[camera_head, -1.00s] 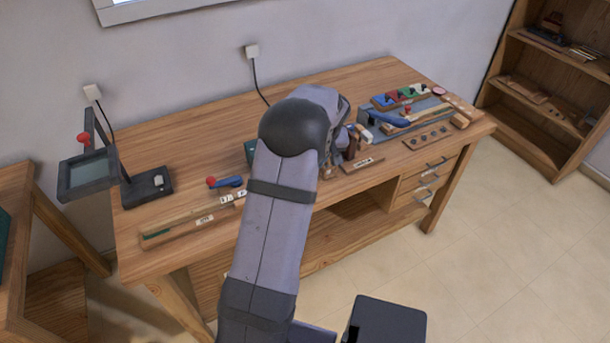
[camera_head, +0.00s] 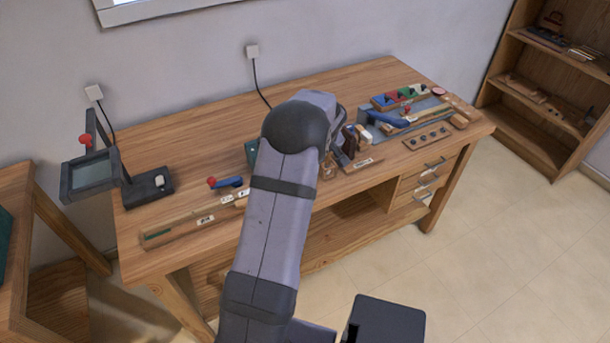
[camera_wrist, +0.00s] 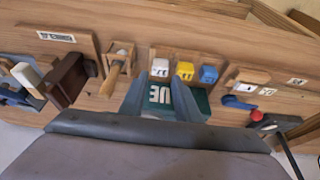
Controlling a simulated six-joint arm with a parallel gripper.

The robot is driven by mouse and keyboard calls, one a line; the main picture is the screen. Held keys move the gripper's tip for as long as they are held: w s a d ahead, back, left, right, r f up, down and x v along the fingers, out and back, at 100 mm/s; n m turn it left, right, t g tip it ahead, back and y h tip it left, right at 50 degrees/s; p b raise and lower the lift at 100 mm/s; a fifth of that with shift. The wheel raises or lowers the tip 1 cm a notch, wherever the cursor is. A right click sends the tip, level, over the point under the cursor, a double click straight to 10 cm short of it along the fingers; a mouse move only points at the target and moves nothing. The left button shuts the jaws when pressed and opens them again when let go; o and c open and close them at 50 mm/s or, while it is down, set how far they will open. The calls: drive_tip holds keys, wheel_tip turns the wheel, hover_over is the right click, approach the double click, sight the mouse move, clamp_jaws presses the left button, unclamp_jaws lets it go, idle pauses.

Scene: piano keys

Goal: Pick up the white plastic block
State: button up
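A small white block (camera_wrist: 160,67) stands on the bench in the wrist view, at the left of a row with a yellow block (camera_wrist: 185,70) and a blue block (camera_wrist: 208,74). My gripper (camera_wrist: 159,81) is open, its two dark fingers apart and pointing toward the row. The white block shows just beyond and between the fingertips; I cannot tell the exact gap. A dark green piece with white letters (camera_wrist: 160,96) shows between the fingers. In the head view my arm hides my gripper and this row.
In the wrist view, a wooden holder with a handle (camera_wrist: 118,62) stands left of the row. Farther left are a dark brown block (camera_wrist: 66,80) and another whitish block (camera_wrist: 25,75). A blue handle (camera_wrist: 238,103) lies right. In the head view, a framed magnifier (camera_head: 90,175) stands left.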

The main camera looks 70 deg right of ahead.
drive_tip(key=shift+p+x, duration=1.25)
drive_tip(key=shift+x, duration=1.35)
drive_tip(key=shift+w, duration=0.1)
drive_tip(key=c, duration=0.7)
